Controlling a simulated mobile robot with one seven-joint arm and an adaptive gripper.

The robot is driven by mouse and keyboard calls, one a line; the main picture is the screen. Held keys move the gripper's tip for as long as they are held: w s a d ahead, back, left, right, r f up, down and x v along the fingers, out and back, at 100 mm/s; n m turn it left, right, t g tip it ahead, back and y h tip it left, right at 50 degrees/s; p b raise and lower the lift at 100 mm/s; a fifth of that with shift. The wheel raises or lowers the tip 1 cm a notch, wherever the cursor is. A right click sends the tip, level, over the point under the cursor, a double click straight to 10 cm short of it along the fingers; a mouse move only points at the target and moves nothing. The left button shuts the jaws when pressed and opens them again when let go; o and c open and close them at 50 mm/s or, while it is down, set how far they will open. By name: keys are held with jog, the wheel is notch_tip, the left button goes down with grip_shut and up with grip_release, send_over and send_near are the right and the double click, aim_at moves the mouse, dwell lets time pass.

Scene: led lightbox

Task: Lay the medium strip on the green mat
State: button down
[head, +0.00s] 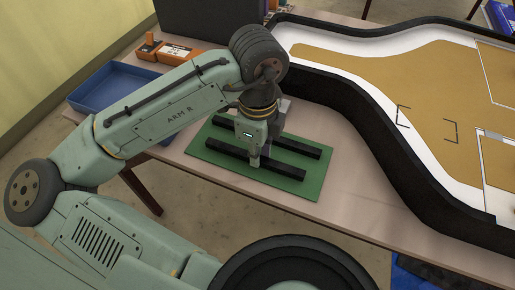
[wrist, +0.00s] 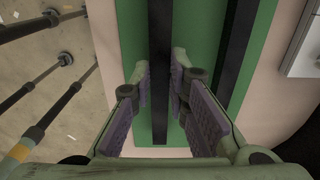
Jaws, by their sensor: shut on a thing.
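The green mat (head: 215,137) lies on the table and also shows in the wrist view (wrist: 203,30). Two long black strips are over it, roughly parallel and apart. My gripper (head: 255,164) points down at the nearer strip (head: 225,156). In the wrist view, my fingers (wrist: 161,84) are on both sides of this strip (wrist: 160,35), shut on it. It is at or very near the mat's surface; I cannot tell if it touches. The farther strip (head: 301,149) lies on the mat, to the right in the wrist view (wrist: 237,40). My gripper hides part of both strips in the head view.
A blue tray (head: 90,97) stands on the table at the left, with orange and dark items (head: 165,50) behind it. A black-walled white and tan lightbox (head: 365,75) fills the right. Bare table (head: 340,190) shows between mat and black wall.

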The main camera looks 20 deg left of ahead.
jog(key=shift+f, duration=0.1)
jog(key=shift+f, duration=0.1)
jog(key=c, duration=1.6)
grip_release()
jog(key=shift+o, duration=0.2)
notch_tip(320, 180, up, 12)
jog(key=shift+r, duration=0.25)
